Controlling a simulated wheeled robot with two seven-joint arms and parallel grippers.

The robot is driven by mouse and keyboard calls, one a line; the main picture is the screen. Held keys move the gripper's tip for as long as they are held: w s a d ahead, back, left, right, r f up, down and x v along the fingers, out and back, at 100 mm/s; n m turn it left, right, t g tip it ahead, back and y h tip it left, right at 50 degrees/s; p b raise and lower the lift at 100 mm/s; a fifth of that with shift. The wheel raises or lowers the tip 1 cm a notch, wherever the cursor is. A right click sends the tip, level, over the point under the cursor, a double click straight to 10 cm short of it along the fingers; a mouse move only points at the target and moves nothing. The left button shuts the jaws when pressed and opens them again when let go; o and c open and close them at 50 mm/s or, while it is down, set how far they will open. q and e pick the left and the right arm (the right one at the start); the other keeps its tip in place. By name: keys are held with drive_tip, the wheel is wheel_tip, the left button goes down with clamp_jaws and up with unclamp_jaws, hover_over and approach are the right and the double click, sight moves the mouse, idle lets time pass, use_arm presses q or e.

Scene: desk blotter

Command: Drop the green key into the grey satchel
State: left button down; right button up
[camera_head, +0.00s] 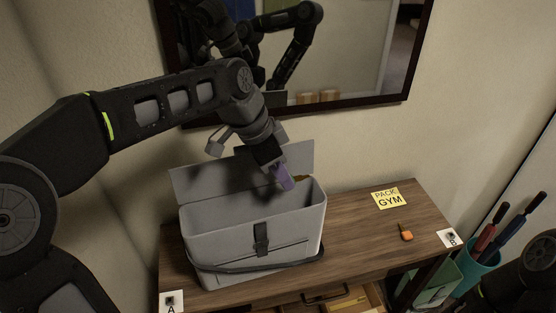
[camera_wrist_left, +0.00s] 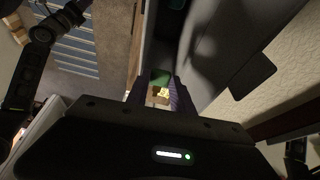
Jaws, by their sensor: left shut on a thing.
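The grey satchel (camera_head: 255,240) stands open on the wooden shelf, its lid raised at the back. My left gripper (camera_head: 285,181) points down into the satchel's mouth from above, near its right part. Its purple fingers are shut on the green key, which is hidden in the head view. In the left wrist view the green key (camera_wrist_left: 160,77) shows as a green patch between the fingertips of my left gripper (camera_wrist_left: 160,92). Grey satchel surfaces (camera_wrist_left: 225,40) lie around and beyond the fingers there. My right gripper is not in view.
An orange key-like piece (camera_head: 406,235) lies on the wooden shelf (camera_head: 360,240), right of the satchel. A yellow "PACK GYM" note (camera_head: 389,198) is behind it. A dark-framed mirror (camera_head: 340,60) hangs above. A teal cup (camera_head: 478,272) with handled tools stands lower right.

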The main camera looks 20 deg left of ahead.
use_arm(q)
drive_tip(key=shift+s, duration=0.1)
drive_tip(key=shift+f, duration=0.1)
wheel_tip(320, 180, down, 5)
drive_tip(key=b, duration=0.4)
drive_tip(key=shift+f, duration=0.15)
idle(0.4)
drive_tip(key=c, duration=1)
unclamp_jaws()
drive_tip(key=shift+c, duration=0.2)
